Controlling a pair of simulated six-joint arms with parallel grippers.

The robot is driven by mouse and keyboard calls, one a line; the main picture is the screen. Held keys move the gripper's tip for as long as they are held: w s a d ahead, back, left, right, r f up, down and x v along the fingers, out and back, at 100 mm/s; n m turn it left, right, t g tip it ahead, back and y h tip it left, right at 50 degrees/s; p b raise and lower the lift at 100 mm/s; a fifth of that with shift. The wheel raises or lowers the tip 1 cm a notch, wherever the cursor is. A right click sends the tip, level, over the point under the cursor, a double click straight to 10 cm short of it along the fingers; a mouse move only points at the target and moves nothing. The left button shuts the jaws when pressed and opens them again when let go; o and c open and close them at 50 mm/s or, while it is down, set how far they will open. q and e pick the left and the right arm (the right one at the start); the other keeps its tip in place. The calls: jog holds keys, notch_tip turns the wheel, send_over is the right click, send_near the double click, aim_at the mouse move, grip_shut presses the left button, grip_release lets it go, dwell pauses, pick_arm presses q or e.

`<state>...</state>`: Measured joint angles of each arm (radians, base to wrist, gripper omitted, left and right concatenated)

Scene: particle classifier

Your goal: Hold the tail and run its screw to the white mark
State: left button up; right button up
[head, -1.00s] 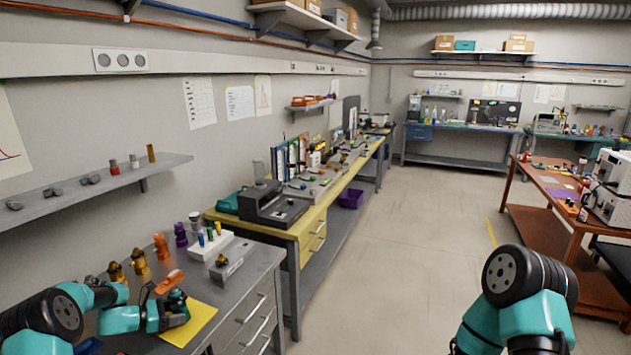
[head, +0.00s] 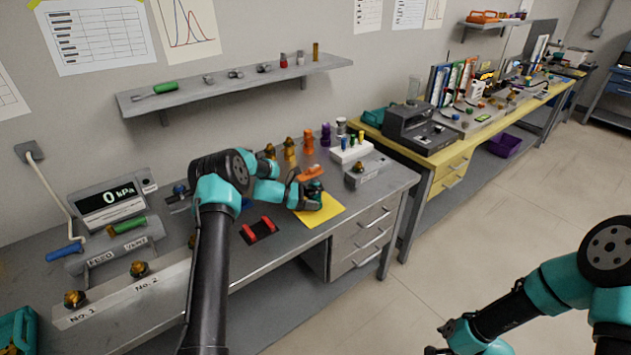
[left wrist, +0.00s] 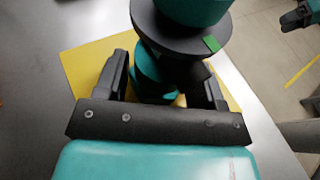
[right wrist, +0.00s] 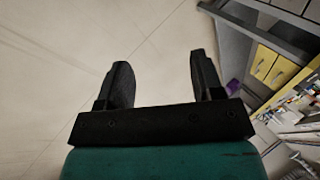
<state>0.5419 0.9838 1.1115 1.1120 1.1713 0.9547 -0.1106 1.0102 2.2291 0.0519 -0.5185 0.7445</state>
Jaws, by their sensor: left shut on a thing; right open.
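My left gripper (head: 308,198) is low over the yellow mat (head: 328,211) on the grey bench. In the left wrist view it is shut on a teal and black part, with a finger on each side. A black disc (left wrist: 178,42) with a green mark and a teal top sits above the grip. In the head view an orange piece (head: 312,172) shows just above this gripper. I cannot make out the tail's screw or a white mark. My right gripper (right wrist: 158,80) is open and empty over the floor; it shows at the lower right of the head view (head: 436,340).
A red-and-black holder (head: 259,231) lies left of the mat. A white block (head: 350,152) with coloured pegs and a grey stand (head: 365,170) are behind it. A kPa display (head: 108,204) and a tool rack (head: 115,247) stand left. A shelf (head: 235,86) hangs above.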

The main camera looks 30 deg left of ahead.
jog(key=w+a+r+m+t+y, duration=0.1)
jog(key=w+a+r+m+t, duration=0.3)
jog(key=w+a, duration=0.65)
jog(key=m+t+y, duration=0.5)
jog(key=m+y, duration=0.1)
jog(key=m, duration=0.9)
send_near(316, 182)
jog(key=shift+s+d+f, duration=0.1)
jog(key=shift+s+d, duration=0.15)
jog(key=shift+w, duration=0.1)
jog(key=shift+x, duration=5.85)
jog(key=shift+a, duration=0.1)
